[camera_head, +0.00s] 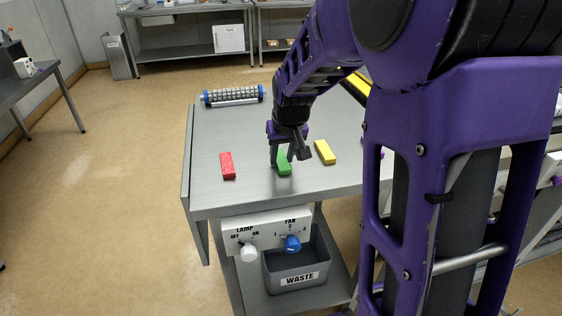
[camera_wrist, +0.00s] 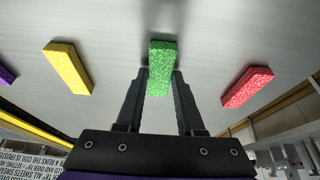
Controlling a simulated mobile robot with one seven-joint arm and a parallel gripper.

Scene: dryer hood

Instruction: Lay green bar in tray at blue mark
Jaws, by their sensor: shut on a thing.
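The green bar (camera_head: 284,168) stands or lies at the front middle of the grey metal table. In the wrist view the green bar (camera_wrist: 163,62) is between the two dark fingers of my gripper (camera_wrist: 160,82). My gripper (camera_head: 287,154) points down at the table and is shut on the bar. The bar looks to be on or just above the table top; I cannot tell which. I cannot make out a tray with a blue mark. A ribbed grey roller-like thing with blue ends (camera_head: 232,95) lies at the table's far left edge.
A red bar (camera_head: 228,166) lies left of my gripper and a yellow bar (camera_head: 325,152) lies right. A purple bar (camera_wrist: 6,75) shows at the wrist view's edge. Lamp and fan knobs (camera_head: 270,228) and a WASTE bin (camera_head: 297,272) are below the front edge. The table's left middle is clear.

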